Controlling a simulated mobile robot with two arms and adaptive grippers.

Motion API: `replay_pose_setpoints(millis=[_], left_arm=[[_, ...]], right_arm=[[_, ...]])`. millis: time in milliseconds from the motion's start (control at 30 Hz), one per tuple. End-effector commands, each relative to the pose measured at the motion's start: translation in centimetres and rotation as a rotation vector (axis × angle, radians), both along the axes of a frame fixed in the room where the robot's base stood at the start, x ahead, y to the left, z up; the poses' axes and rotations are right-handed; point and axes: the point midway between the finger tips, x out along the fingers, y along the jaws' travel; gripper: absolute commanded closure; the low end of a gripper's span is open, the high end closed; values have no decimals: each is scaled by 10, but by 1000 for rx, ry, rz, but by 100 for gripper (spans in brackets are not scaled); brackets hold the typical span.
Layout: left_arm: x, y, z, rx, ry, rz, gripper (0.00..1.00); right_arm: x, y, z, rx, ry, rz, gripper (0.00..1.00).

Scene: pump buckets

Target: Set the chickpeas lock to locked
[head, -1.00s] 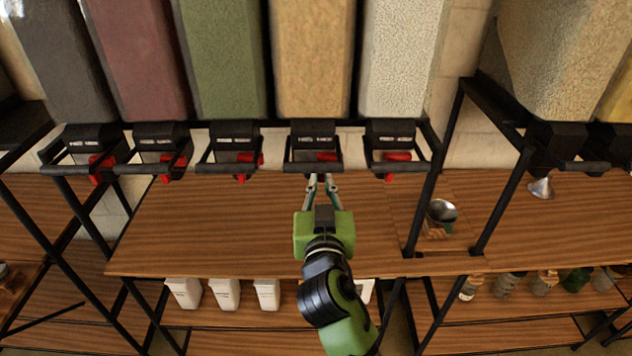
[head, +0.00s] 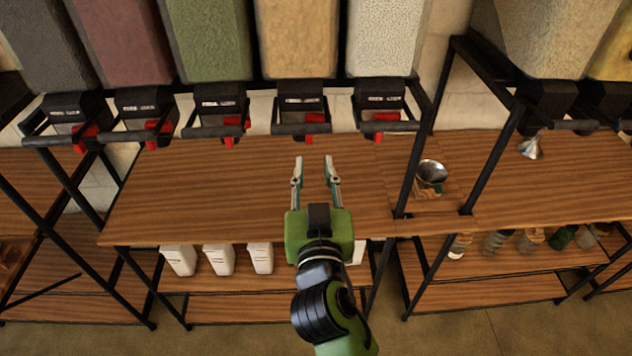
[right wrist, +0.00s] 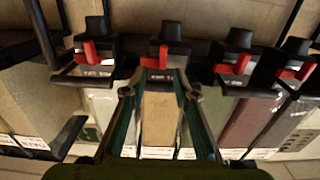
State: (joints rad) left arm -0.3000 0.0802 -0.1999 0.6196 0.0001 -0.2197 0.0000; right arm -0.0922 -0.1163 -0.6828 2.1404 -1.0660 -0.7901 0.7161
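A row of tall dispensers hangs over the shelf, each with a black outlet, a front bar and a red lock tab. I cannot read the labels, so I cannot tell for sure which holds the chickpeas. The tan dispenser (head: 299,40) is straight ahead of my right gripper (head: 314,162); its red lock tab (head: 314,119) shows behind the bar. In the right wrist view, the tan dispenser (right wrist: 160,115) lies between my open fingers, with its red tab (right wrist: 163,58) beyond the fingertips. My right gripper is open, empty and apart from the dispenser. My left gripper is out of view.
The speckled white dispenser (head: 386,38) and green dispenser (head: 207,40) flank the tan one closely. A metal funnel (head: 432,173) stands to the right, beside a black frame post (head: 421,150). The wooden shelf (head: 220,190) below is mostly clear. White containers (head: 219,260) stand underneath.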

Motion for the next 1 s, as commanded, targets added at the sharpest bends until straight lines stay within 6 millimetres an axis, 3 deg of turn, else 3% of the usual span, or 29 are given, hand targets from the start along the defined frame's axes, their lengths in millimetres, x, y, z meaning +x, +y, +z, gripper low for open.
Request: replay_pose_setpoints(millis=[100, 300, 833, 933, 1000], left_arm=[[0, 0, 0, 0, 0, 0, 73], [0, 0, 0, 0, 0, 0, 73], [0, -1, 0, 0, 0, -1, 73], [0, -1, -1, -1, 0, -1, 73], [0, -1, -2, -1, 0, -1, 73]], right_arm=[[-20, -1, -1, 1, 2, 0, 73], [-36, -1, 0, 2, 0, -1, 73], [-38, -1, 0, 0, -1, -1, 73], [-36, 3, -12, -15, 19, 9, 73], [-32, 9, -36, -44, 55, 28, 73]])
